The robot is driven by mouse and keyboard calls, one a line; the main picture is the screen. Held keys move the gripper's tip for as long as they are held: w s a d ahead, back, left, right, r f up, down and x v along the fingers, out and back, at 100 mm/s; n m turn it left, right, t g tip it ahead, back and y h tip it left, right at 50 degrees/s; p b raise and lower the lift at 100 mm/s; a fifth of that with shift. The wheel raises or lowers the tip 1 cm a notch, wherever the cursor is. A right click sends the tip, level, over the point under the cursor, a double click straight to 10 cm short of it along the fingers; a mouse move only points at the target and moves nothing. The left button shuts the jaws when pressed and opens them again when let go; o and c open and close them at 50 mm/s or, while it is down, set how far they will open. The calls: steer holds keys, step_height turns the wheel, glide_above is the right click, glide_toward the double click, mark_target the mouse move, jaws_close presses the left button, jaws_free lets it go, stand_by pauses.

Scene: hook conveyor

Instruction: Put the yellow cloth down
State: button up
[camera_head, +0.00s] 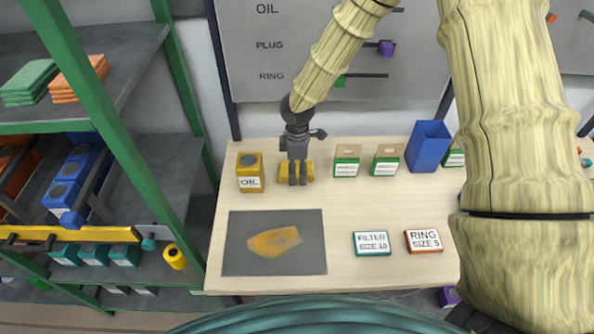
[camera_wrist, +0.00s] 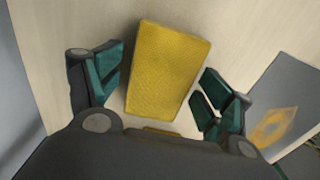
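The yellow cloth (camera_wrist: 166,72) is a thick folded block. In the wrist view it lies on the pale wooden table (camera_wrist: 45,65), between the fingers of my gripper (camera_wrist: 163,88). The green-padded fingers are spread, with a gap to the cloth on each side. In the head view my gripper (camera_head: 297,181) points down near the back of the table, and parts of the cloth (camera_head: 309,172) show on both sides of the fingers. The rest of it is hidden there.
A grey mat (camera_head: 240,258) with an orange stain (camera_head: 274,241) lies in front. An oil can (camera_head: 250,173) stands to the left, green-and-white boxes (camera_head: 346,161) and a blue bin (camera_head: 427,146) to the right. Filter (camera_head: 372,243) and ring (camera_head: 423,241) labels lie front right.

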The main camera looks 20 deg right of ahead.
mark_target(297, 168)
step_height(297, 168, up, 12)
steer(key=b, duration=0.2)
steer(key=shift+f, duration=0.2)
stand_by(0.5)
